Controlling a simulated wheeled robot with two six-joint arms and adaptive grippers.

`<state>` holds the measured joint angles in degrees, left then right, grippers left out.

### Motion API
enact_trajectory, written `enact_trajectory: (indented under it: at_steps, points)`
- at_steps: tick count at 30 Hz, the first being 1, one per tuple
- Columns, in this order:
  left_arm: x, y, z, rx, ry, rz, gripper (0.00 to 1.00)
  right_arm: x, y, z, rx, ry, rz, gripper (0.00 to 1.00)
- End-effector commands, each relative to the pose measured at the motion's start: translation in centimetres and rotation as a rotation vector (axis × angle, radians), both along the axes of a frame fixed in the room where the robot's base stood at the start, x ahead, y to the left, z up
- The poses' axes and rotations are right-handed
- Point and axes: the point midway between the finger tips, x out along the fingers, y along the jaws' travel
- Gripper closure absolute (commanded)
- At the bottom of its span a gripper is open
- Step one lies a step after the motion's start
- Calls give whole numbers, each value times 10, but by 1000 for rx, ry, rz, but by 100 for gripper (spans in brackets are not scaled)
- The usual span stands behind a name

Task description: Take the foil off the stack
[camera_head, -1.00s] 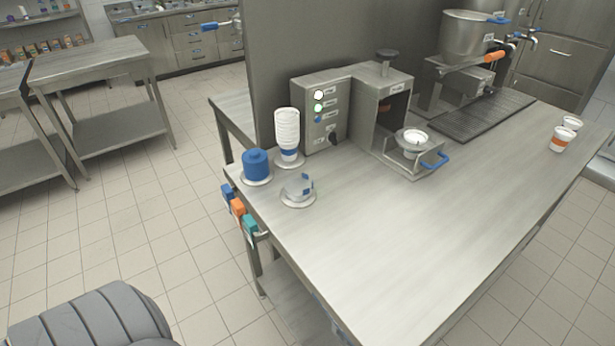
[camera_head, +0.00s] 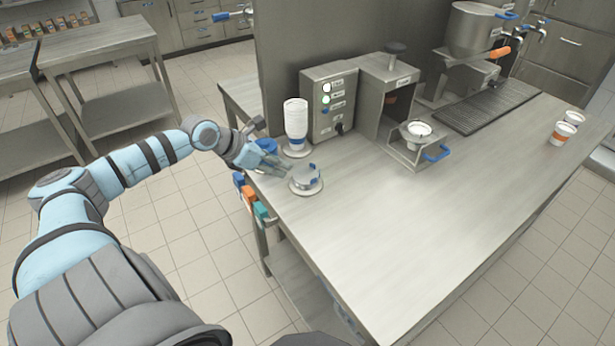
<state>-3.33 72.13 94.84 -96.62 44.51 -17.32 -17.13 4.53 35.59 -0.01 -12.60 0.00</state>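The foil stack (camera_head: 306,175) is a low, round silver pile with blue tabs, on a white round base near the table's left edge. My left gripper (camera_head: 279,168) is just left of the foil stack, low over the table corner. Its fingers point right towards the stack, and a small gap seems to lie between them and it. The fingers are too small to tell whether they are open or shut, and no foil shows in them. My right gripper is not in view.
A tall stack of white cups (camera_head: 296,122) is behind the foil. The table's front (camera_head: 400,240) is clear.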

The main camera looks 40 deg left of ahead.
Motion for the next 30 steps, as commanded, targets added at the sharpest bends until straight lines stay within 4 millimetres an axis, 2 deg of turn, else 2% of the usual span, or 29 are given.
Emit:
enact_trajectory:
  at_steps: [2, 7, 14, 19, 27, 30]
  points:
    - [12, -7, -14, -16, -8, 0, 74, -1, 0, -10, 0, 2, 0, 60]
    - [42, -18, -44, -20, -4, 1, 74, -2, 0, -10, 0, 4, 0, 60]
    - [64, -26, -67, -16, -1, -1, 74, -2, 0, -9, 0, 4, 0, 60]
    - [86, -36, -91, -15, 0, 0, 74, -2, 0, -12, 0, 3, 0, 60]
    - [91, -37, -97, -11, 0, -2, 74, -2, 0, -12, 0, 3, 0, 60]
    - [91, -37, -97, -11, 0, -2, 88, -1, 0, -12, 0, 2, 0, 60]
